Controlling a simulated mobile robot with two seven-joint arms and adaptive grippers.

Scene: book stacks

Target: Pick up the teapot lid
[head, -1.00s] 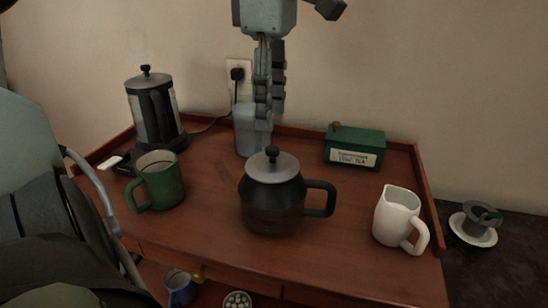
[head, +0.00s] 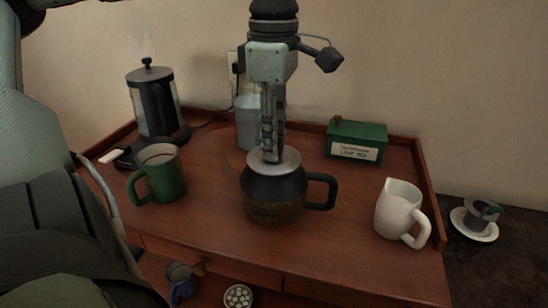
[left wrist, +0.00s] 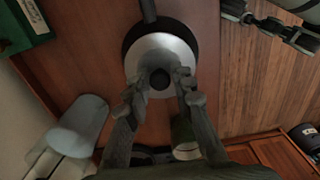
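The teapot lid (head: 257,165) is a grey metal disc seated on the dark teapot (head: 272,197), which stands on the wooden desk. My left gripper (head: 272,150) points down from above at the lid and hides its knob in the head view. In the left wrist view, the lid (left wrist: 160,48) and its black knob (left wrist: 159,78) show. The left fingertips (left wrist: 162,88) are apart on either side of the knob, with gaps visible. My right gripper (left wrist: 270,25) shows partly at the top right of the left wrist view, away from the teapot; its finger opening is unclear.
A green mug (head: 162,178) and a kettle (head: 155,112) stand left of the teapot. A pale canister (head: 246,128) is behind it, and a green tea box (head: 356,142) is behind right. A white jug (head: 398,212) stands to the right. A raised rim edges the desk's back and sides.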

